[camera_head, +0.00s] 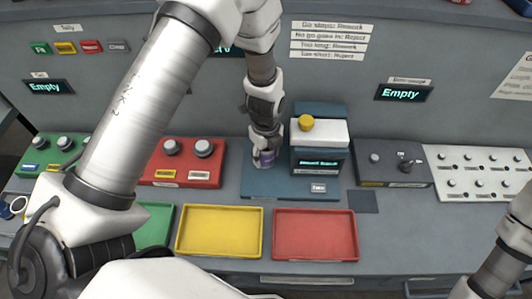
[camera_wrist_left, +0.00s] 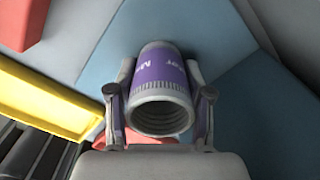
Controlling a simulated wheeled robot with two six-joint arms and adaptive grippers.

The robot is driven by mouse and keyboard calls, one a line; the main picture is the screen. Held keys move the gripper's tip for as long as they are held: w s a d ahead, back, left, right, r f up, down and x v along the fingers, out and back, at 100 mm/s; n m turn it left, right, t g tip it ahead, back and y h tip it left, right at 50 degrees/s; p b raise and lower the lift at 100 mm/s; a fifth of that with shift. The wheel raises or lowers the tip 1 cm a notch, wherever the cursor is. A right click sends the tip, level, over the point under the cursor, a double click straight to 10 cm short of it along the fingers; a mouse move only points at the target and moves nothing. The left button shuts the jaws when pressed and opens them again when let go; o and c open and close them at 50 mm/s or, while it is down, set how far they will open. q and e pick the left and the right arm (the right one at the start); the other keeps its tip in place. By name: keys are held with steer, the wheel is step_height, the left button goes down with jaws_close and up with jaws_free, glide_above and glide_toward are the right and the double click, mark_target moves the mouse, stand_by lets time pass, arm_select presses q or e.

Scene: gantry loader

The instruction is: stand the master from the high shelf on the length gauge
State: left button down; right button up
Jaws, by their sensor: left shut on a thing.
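The master is a short grey and purple cylinder with a ribbed rim and lettering; it shows in the left wrist view (camera_wrist_left: 163,72) and as a small purple patch in the head view (camera_head: 266,159). My left gripper (camera_head: 264,156) is shut on it, one finger on each side, also in the left wrist view (camera_wrist_left: 160,95). The length gauge (camera_head: 319,134) has a white head, a yellow knob, a dark display and a blue base plate (camera_head: 262,189). The master is over the left part of that plate. I cannot tell whether it touches. My right gripper is out of view.
A yellow tray (camera_head: 220,232) and a red tray (camera_head: 315,235) lie in front of the gauge, with a green tray (camera_head: 153,224) further left. A red button box (camera_head: 184,164) stands left of the gauge, a grey switch box (camera_head: 393,164) right of it.

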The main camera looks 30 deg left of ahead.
arm_select(q)
steer(key=shift+c, duration=1.9)
jaws_free()
step_height(320, 180, up, 12)
steer(key=shift+s, duration=0.1)
